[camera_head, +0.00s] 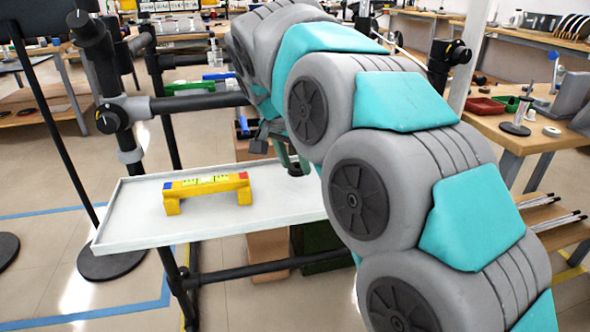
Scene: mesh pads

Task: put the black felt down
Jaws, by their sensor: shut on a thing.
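My gripper (282,150) is at the far end of my arm, over the right part of a white tray (128,222). My arm hides much of it, and its fingers show only in part. It is shut on a small black thing (298,169), which looks like the black felt. I cannot tell whether the felt touches the tray. A yellow bridge-shaped block (207,190) with blue and red ends stands on the tray, left of the gripper, apart from it.
The tray is bare around the yellow block. Black posts and a crossbar (200,103) stand behind and left of it. A wooden bench (530,138) with a red bin (484,107) and tools is at the right. My arm covers the centre right.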

